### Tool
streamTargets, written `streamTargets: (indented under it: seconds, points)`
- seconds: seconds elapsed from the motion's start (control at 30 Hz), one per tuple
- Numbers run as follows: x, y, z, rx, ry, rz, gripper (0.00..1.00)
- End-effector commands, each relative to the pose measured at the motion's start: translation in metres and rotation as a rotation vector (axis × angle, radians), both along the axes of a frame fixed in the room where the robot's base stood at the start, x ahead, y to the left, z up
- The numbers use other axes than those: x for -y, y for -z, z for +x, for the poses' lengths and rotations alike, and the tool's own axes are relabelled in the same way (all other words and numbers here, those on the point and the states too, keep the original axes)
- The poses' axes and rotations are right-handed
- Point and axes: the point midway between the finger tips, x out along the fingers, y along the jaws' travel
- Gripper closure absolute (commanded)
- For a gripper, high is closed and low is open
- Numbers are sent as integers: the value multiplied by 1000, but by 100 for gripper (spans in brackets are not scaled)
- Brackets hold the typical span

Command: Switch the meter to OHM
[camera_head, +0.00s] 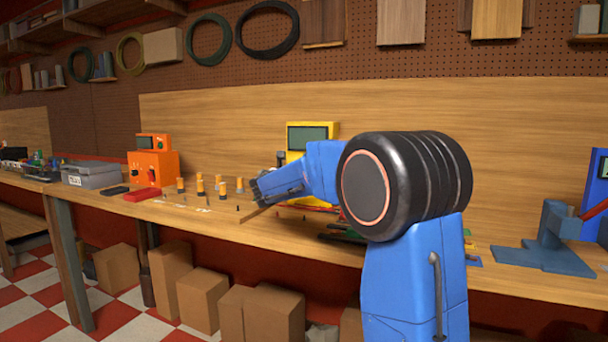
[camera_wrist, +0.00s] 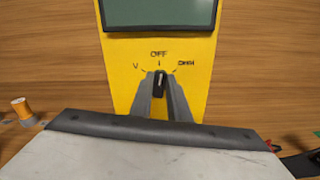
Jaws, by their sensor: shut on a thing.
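The yellow meter (camera_head: 294,157) stands on the bench against the wooden back panel, partly hidden by my arm. In the wrist view the meter (camera_wrist: 120,72) shows a dark green screen at the top and the labels V, OFF and OHM around a black knob (camera_wrist: 160,79). The knob's pointer stands upright, toward OFF. My gripper (camera_wrist: 159,85) is shut on the knob, one finger on each side of it. In the head view my gripper is seen from the side, with the knob hidden.
Several orange-and-grey cylinders (camera_head: 200,186) stand on the bench left of my gripper. An orange box device (camera_head: 153,165) and a grey case (camera_head: 92,175) are further left. A blue-grey stand (camera_head: 545,245) is at the right. Small loose parts lie near the front edge.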

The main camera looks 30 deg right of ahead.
Motion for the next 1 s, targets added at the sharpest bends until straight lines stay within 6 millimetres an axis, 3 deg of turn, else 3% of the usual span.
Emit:
streamTargets:
  seconds: [0.6,1.0]
  points:
    - [3,2,-4,432,0,337,100]
    - [3,4,-5,606,0,472,100]
